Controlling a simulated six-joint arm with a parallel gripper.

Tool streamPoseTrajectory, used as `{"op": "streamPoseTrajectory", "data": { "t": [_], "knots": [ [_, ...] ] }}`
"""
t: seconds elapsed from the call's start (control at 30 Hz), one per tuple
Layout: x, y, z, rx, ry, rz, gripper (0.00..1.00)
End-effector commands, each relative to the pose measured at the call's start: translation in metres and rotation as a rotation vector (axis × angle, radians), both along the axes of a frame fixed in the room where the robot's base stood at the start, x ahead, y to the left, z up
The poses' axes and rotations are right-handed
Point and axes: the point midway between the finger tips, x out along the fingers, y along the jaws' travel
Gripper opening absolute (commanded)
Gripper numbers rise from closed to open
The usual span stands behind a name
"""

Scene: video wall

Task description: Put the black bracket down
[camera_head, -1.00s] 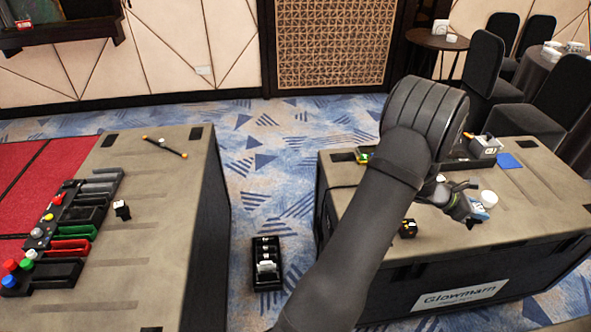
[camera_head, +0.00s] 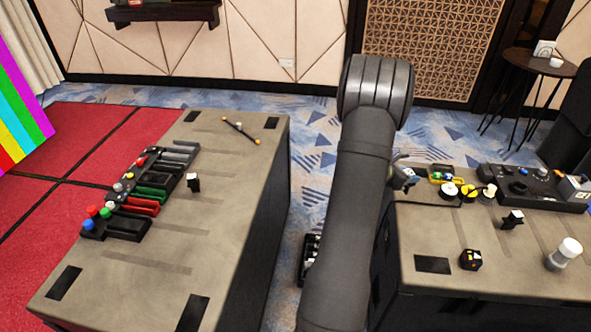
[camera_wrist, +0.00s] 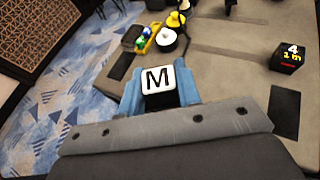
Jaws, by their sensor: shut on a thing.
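My gripper (camera_wrist: 160,88) has its two blue fingers closed on a white-faced block (camera_wrist: 159,79) marked with a black letter M and dark at its edges. Whether this block is part of a black bracket I cannot tell. In the head view my gripper (camera_head: 405,178) is mostly hidden behind my arm, at the left edge of the right case table (camera_head: 430,225). A small black piece with a white part (camera_head: 512,219) stands on that table. A similar black piece (camera_head: 193,183) stands on the left case table (camera_head: 230,165).
The right table holds a yellow tray (camera_head: 441,173), a dark cube (camera_head: 470,260), a white cylinder (camera_head: 565,254) and a black control box (camera_head: 535,185). Black, red and green trays (camera_head: 140,195) line the left table's left edge. A carpeted gap separates the tables.

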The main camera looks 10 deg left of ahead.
Motion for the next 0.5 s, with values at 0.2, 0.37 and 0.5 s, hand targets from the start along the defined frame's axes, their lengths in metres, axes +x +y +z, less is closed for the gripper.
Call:
{"op": "streamPoseTrajectory", "data": {
  "t": [0.2,0.37,0.5],
  "knots": [
    [0.022,0.113,0.001,-0.002,0.001,0.186,0.01],
    [0.026,0.193,0.001,-0.001,-0.001,0.317,0.01],
    [0.020,0.261,0.001,-0.002,-0.001,0.430,0.01]
  ]
}}
